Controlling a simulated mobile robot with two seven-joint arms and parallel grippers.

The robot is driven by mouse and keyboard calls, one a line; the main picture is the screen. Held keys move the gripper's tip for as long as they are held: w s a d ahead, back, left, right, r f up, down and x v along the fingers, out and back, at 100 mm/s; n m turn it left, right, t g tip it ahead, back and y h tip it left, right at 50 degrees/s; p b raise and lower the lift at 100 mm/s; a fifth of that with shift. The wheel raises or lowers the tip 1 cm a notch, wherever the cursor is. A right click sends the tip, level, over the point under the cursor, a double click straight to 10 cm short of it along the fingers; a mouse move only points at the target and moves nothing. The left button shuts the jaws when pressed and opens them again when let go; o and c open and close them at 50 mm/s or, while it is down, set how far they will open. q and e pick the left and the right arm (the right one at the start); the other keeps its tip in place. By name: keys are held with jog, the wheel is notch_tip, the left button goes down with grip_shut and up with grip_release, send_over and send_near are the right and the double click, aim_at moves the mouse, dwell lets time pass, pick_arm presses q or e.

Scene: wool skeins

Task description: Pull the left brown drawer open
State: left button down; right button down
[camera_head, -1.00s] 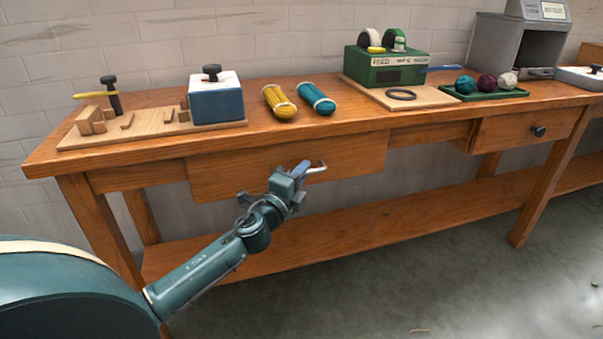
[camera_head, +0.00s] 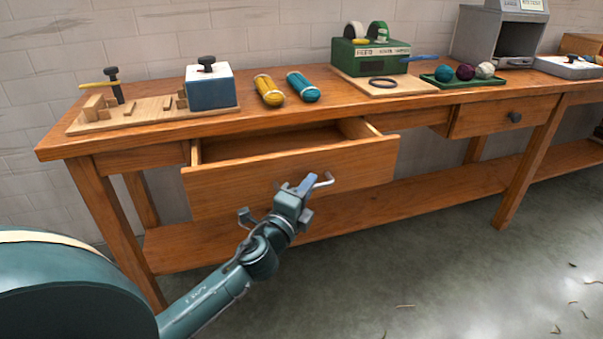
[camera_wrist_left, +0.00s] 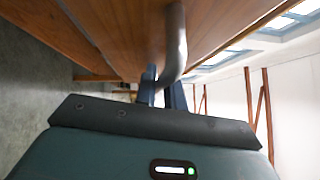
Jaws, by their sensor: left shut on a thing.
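The left brown drawer (camera_head: 235,185) stands partly pulled out from under the bench top; the part of its inside that I see looks empty. Its grey metal handle (camera_head: 326,181) sticks out from the drawer front. My left gripper (camera_head: 305,186) is in front of the drawer and shut on the handle. In the left wrist view the fingers (camera_wrist_left: 162,92) close on the curved handle bar (camera_wrist_left: 176,45), with the wooden drawer front (camera_wrist_left: 225,25) behind it. My right gripper is not in view.
On the wooden bench (camera_head: 150,143) are a blue-white box (camera_head: 210,92), a yellow skein (camera_head: 269,90), a teal skein (camera_head: 303,86) and a green machine (camera_head: 370,57). A right drawer (camera_head: 490,119) is closed.

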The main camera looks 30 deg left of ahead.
pick_arm(q)
jog(key=s+d, duration=0.5)
jog(key=d, duration=0.1)
jog(key=shift+s+d, duration=0.2)
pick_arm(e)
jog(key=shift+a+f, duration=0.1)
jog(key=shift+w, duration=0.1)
pick_arm(q)
jog(key=c, duration=1.5)
grip_release()
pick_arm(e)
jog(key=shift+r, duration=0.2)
pick_arm(q)
jog(key=s+f+b, duration=0.1)
jog(key=s+b, duration=0.3)
jog(key=s, duration=0.9)
jog(key=shift+d+f, duration=0.3)
jog(key=shift+d, duration=0.15)
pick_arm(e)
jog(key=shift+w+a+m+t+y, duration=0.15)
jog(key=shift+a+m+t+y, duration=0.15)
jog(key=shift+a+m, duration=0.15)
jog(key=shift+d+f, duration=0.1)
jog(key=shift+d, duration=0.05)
